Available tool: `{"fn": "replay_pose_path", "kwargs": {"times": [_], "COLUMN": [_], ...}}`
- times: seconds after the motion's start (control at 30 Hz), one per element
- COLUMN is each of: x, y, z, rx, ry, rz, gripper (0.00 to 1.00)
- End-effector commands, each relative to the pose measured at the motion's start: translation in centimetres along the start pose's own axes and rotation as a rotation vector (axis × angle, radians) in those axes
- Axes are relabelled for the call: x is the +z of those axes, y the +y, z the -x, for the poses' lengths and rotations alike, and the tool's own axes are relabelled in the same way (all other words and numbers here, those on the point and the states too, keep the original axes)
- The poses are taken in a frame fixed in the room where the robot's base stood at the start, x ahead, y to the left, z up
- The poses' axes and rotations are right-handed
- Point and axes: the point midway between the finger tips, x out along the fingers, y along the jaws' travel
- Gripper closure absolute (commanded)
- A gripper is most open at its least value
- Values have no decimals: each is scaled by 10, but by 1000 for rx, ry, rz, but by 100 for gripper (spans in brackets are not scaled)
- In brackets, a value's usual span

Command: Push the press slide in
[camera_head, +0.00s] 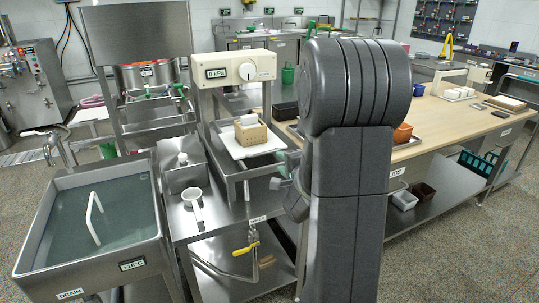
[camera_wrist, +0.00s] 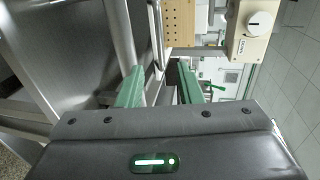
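The press (camera_head: 240,75) is a beige frame with a 0 kPa display and a round white knob. Its slide (camera_head: 236,146) looks like a white plate on a metal frame, sticking out in front of the press. A perforated tan box (camera_head: 251,133) with a white block on top sits on it. My gripper (camera_head: 287,168) is just right of the slide, partly hidden by my arm. In the wrist view the green fingers of my gripper (camera_wrist: 158,90) are apart, with a thin metal edge beyond them. The perforated box (camera_wrist: 181,22) and press head (camera_wrist: 253,28) show beyond. Contact with the slide cannot be told.
A water-filled sink (camera_head: 100,215) stands at the left. A white ladle-like item (camera_head: 194,203) and a steel box (camera_head: 182,172) are on the steel bench beside the slide. A yellow-handled valve (camera_head: 245,250) hangs below. A wooden table (camera_head: 450,115) extends right behind my arm.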

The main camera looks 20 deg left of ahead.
Motion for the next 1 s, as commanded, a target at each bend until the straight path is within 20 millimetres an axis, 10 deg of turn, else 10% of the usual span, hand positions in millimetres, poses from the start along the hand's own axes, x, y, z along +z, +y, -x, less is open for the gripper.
{"fn": "replay_pose_path", "kwargs": {"times": [0.43,0.9,1.0], "x": [0,0,0], "y": [1,0,0], "z": [-85,-98,-98], "rx": [0,0,0], "ry": [0,1,1], "rz": [1,2,2], "gripper": [67,67,87]}}
